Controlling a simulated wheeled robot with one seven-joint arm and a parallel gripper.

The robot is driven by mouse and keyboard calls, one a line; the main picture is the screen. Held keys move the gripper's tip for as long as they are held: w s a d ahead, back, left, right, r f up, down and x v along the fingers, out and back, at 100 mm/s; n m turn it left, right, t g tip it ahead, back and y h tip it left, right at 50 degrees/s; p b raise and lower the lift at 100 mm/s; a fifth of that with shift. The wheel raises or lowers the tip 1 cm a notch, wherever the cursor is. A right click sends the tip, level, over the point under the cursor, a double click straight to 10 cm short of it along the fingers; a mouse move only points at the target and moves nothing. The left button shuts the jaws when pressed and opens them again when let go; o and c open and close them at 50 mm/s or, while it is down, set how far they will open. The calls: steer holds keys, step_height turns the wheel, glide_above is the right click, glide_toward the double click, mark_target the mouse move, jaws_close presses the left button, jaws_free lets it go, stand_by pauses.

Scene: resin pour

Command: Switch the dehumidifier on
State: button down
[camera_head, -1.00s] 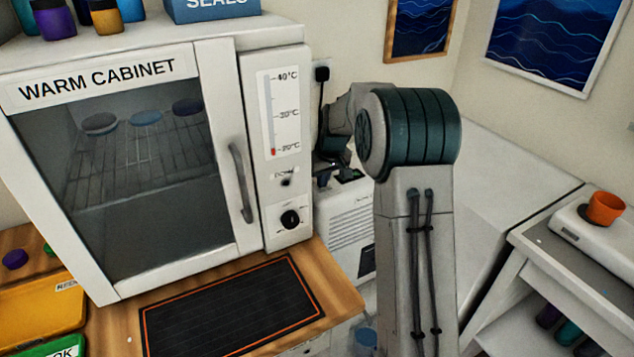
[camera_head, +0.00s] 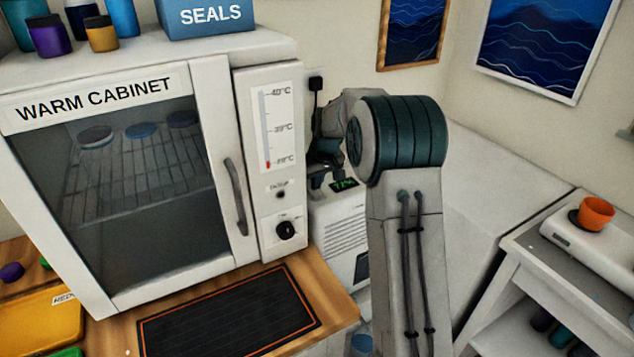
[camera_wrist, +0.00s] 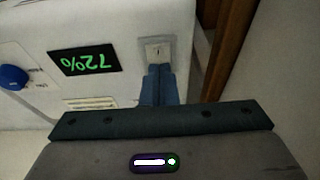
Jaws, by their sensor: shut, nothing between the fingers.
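The dehumidifier (camera_head: 341,225) is a white unit with a vented front, standing between the warm cabinet and my arm. Its lit display (camera_head: 345,184) shows green digits; in the wrist view the display (camera_wrist: 85,60) reads 72%, upside down. A small switch (camera_wrist: 157,51) sits on a grey plate beside the display in the wrist view. My gripper (camera_wrist: 160,70) is shut and empty, its blue-grey fingertips at the lower edge of that plate. I cannot tell whether they touch the switch. In the head view my gripper (camera_head: 319,179) is over the unit's top, partly hidden.
The warm cabinet (camera_head: 210,95) stands close on the left of the dehumidifier. A black plug (camera_head: 316,85) is on the wall behind. A blue knob (camera_wrist: 13,77) is on the panel. A brown wooden edge (camera_wrist: 222,50) lies just right of the switch in the wrist view.

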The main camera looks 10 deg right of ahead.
mark_target(317, 194)
steer(key=v, duration=0.1)
steer(key=p+v, duration=0.2)
steer(key=shift+w+a+r, duration=0.1)
steer(key=shift+w+r, duration=0.15)
steer(key=shift+r, duration=0.1)
steer(key=s+b+v, duration=0.1)
steer(key=s+v, duration=0.1)
steer(key=v, duration=0.7)
steer(key=shift+d+b, duration=0.3)
